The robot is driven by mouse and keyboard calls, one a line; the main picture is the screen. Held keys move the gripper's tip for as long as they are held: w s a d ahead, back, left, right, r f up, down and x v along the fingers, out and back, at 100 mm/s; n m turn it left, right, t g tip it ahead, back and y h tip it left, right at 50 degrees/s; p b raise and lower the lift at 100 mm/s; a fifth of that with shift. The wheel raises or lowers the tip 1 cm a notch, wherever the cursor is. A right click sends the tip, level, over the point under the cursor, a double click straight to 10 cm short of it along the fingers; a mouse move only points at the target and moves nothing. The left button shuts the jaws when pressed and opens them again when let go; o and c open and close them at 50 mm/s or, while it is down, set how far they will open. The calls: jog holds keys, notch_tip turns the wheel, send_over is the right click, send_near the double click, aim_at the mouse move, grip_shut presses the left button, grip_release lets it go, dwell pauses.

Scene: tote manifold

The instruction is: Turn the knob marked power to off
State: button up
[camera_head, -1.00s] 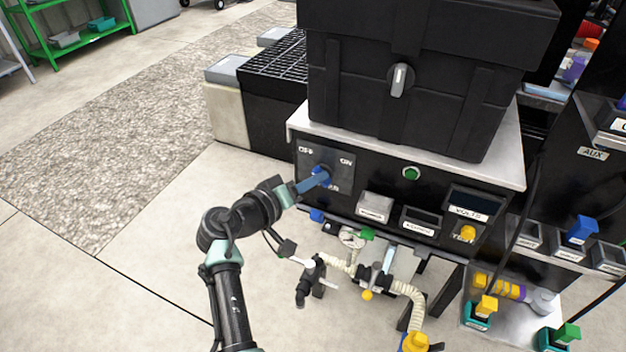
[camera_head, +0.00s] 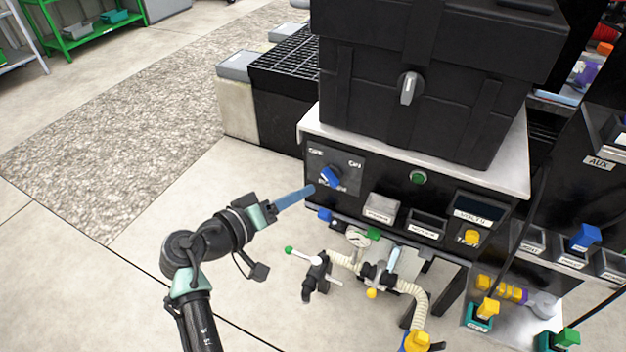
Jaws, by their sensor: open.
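The blue knob (camera_head: 330,177) sits on a black panel (camera_head: 349,189) on the front of the bench, with OFF at its upper left and ON at its upper right. The knob's white mark is hard to read, but its body slants toward the upper left. The lettering below it is partly legible at most. My gripper (camera_head: 308,191) is just left of and in front of the knob, apart from it. Its blue fingers overlap from this side, so the gap between them is hidden. Nothing shows held in it.
A large black case (camera_head: 415,95) with a grey latch stands on the bench top (camera_head: 508,172). A green button (camera_head: 418,177) and small bins (camera_head: 381,208) are to the right of the knob. Pipes and a green-tipped lever (camera_head: 289,249) are below. Open floor lies left.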

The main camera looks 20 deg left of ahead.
jog(key=shift+p+v, duration=0.35)
jog(key=shift+v, duration=2.05)
jog(key=shift+w, duration=0.1)
jog(key=w+d+r+m+t+y, duration=0.1)
jog(key=w+d+r, duration=0.2)
jog(key=r, duration=0.4)
jog(key=w+d+r+m+y, duration=0.2)
jog(key=w+r, duration=0.2)
jog(key=r, duration=0.3)
jog(key=s+d+r+m+t+y, duration=0.15)
jog(key=d+r, duration=0.25)
jog(key=r, duration=0.5)
jog(key=d+r+t, duration=0.3)
jog(key=d+r, duration=0.1)
jog(key=r, duration=0.4)
jog(key=s+d+r+m+t, duration=0.1)
jog(key=s+d+r+t, duration=0.35)
jog(key=s+r, duration=0.35)
jog(key=s+d+r+m+t, duration=0.1)
jog(key=s+d+r+t, duration=0.2)
jog(key=s+d+r, duration=0.5)
notch_tip(320, 180, up, 32)
jog(key=w+a+p, duration=0.1)
jog(key=a+p, duration=0.1)
jog(key=p, duration=2.7)
jog(key=shift+w+a+r, duration=0.2)
jog(key=shift+w, duration=0.1)
